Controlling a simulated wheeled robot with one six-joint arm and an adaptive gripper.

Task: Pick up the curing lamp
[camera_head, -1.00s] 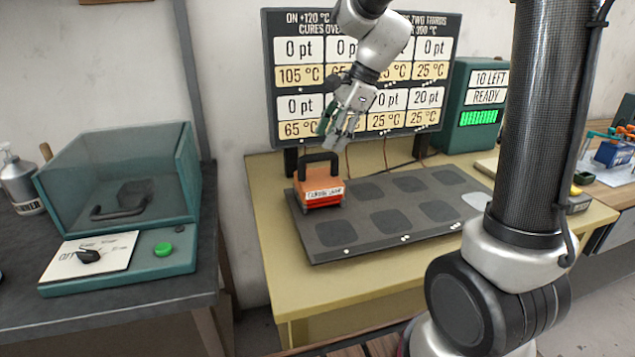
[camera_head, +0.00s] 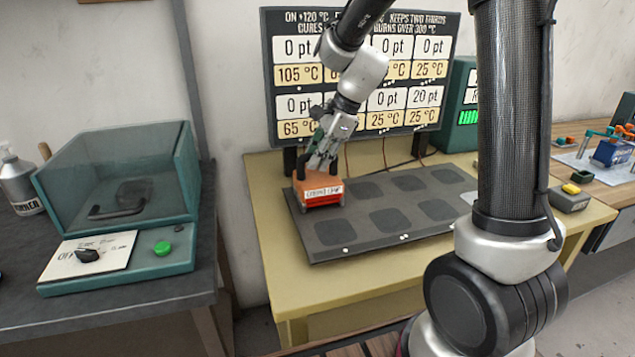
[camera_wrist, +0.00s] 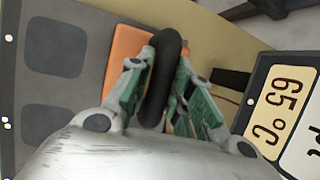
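The curing lamp (camera_head: 321,192) is an orange-red block with a white label and a black arched handle. It sits on the back left part of the dark pad board (camera_head: 345,247). My gripper (camera_head: 315,165) is down at the lamp's handle. In the wrist view, the black handle (camera_wrist: 164,75) stands between my gripper's two green-padded fingers (camera_wrist: 160,95), with the orange lamp body (camera_wrist: 126,52) beyond it. The fingers look apart, with some space beside the handle. Part of the handle is hidden by the fingers in the head view.
A display board (camera_head: 413,88) with point and temperature readings stands close behind the lamp. A teal box with a clear cover (camera_head: 110,185) is on the left bench. A teal unit (camera_head: 462,100) stands right of the display. The other pads are bare.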

